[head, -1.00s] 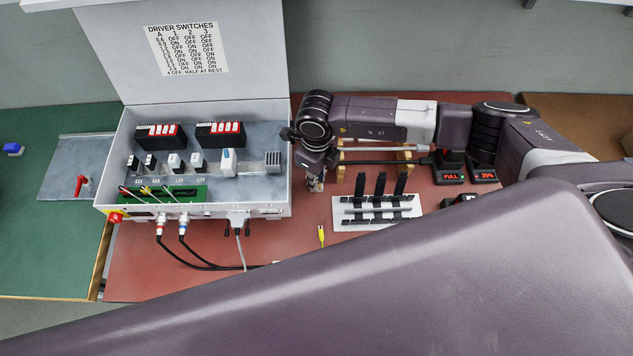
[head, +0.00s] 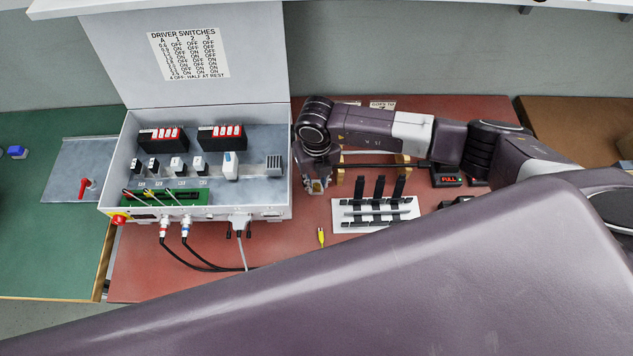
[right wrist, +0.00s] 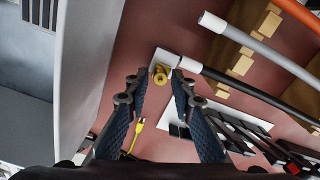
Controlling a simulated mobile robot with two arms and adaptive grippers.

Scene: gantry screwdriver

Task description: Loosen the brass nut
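The brass nut (right wrist: 160,74) shows in the right wrist view, on a small white block-like fitting (right wrist: 165,60) on the red bench top. My right gripper (right wrist: 157,76) is open, with one dark finger on each side of the nut in that picture. I see gaps between nut and fingers, and cannot tell how far above the nut the fingertips are. In the head view my right gripper (head: 317,188) points down just right of the white control box (head: 205,208); the nut cannot be made out there. My left gripper is not in view.
A grey rod (right wrist: 240,50) and a black rod (right wrist: 245,90) lie on wooden supports (right wrist: 240,66). The box wall (right wrist: 90,70) stands close left of my right gripper.

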